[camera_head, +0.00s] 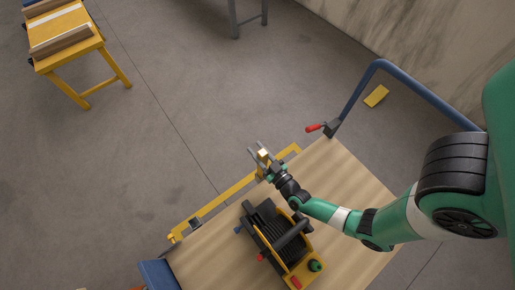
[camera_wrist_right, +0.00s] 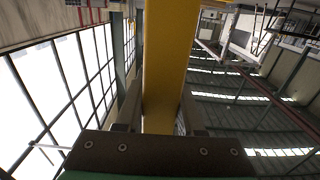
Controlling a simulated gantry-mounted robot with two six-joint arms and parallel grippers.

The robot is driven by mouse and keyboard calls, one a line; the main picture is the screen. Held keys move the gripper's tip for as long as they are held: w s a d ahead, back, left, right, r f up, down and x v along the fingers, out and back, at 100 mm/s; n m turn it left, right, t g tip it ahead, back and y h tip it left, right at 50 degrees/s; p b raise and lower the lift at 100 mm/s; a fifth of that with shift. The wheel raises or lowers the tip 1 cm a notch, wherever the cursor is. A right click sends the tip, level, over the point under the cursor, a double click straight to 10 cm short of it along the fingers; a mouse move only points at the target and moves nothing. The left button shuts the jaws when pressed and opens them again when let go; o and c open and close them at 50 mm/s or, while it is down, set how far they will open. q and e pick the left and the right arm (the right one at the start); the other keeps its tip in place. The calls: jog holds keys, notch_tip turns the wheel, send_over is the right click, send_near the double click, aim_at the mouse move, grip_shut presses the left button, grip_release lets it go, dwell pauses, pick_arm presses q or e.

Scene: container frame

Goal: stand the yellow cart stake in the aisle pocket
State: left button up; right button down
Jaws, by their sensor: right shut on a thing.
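My right gripper (camera_head: 262,157) is shut on the yellow cart stake (camera_head: 264,154), above the far edge of the wooden cart deck. In the head view little more than the stake's pale yellow end shows, between the fingers. In the right wrist view the stake (camera_wrist_right: 170,70) runs from between the fingers up to the top of the picture. A yellow rail (camera_head: 228,193) lies along the deck edge below and beside the gripper. A dark square fitting (camera_head: 195,223), perhaps a pocket, sits near its left end. The stake's lower end is hidden. My left gripper is out of view.
A black cable reel (camera_head: 272,232) on a yellow base stands on the wooden deck (camera_head: 338,185) beside my forearm. A yellow bench (camera_head: 68,50) stands far off; the floor between is clear.

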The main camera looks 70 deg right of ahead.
jog(key=shift+f+b, duration=0.65)
jog(key=shift+f, duration=0.1)
jog(key=shift+c, duration=2.2)
grip_release()
jog(key=p+v, duration=0.3)
jog(key=v, duration=0.5)
jog(key=shift+s+a, duration=0.25)
jog(key=shift+a, duration=0.05)
jog(key=shift+s+a, duration=0.5)
jog(key=shift+s+a+p, duration=0.2)
jog(key=shift+s+p, duration=0.15)
jog(key=shift+s, duration=0.35)
